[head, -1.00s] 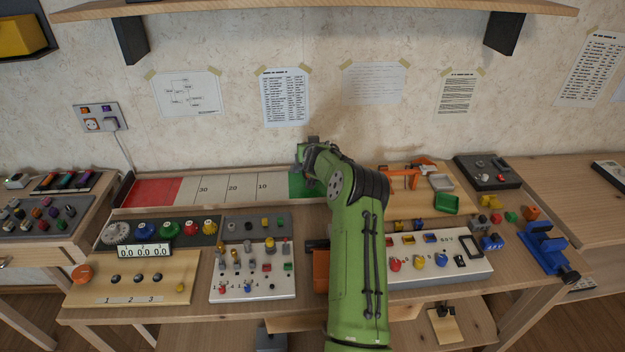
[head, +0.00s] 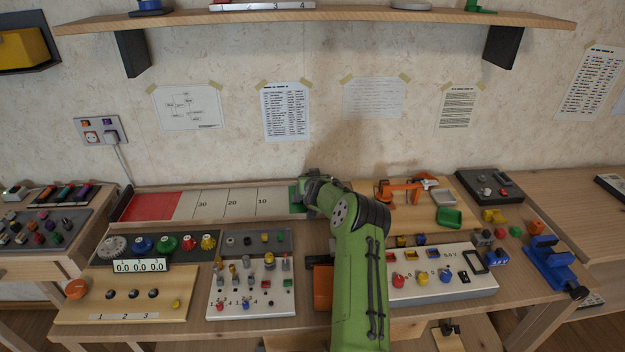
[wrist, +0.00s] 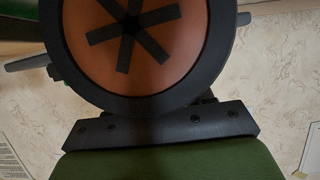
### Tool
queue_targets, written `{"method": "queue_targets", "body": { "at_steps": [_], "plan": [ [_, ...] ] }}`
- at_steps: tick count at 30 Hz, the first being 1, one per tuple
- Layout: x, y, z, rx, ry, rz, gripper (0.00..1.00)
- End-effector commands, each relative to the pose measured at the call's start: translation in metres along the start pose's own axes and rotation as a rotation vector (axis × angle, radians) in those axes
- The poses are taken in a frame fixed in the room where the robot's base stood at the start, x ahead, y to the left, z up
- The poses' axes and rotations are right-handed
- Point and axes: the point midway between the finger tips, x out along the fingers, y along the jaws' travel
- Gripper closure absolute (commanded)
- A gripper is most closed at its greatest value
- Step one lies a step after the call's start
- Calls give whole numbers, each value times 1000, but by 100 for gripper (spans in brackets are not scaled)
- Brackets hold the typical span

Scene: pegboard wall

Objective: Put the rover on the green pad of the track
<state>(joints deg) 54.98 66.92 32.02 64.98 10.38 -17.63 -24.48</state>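The track (head: 216,203) runs along the back of the bench, with a red end at the left and a green pad (head: 296,197) at the right end. My gripper (head: 309,181) is at that right end, close to the pad and partly covering it. I cannot make out the fingertips. In the wrist view, a large orange disc (wrist: 170,47) with black spokes and a black rim fills the upper middle, close to the camera. It looks like a wheel, but I cannot tell whether it is the rover's. No whole rover shows in the head view.
Knob panels (head: 164,243) stand in front of the track. A shelf (head: 320,19) juts from the wall above. The middle of the track looks clear.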

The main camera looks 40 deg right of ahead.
Motion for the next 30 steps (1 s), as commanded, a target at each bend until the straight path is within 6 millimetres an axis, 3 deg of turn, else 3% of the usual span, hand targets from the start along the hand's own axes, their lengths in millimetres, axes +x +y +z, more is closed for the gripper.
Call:
{"method": "queue_targets", "body": {
  "at_steps": [8, 24, 30],
  "plan": [
    [-3, 0, -6, 0, 1, 0, 49],
    [-107, 0, -5, -3, 0, 1, 49],
    [-122, 0, -4, -1, 1, 1, 49]
  ]
}}
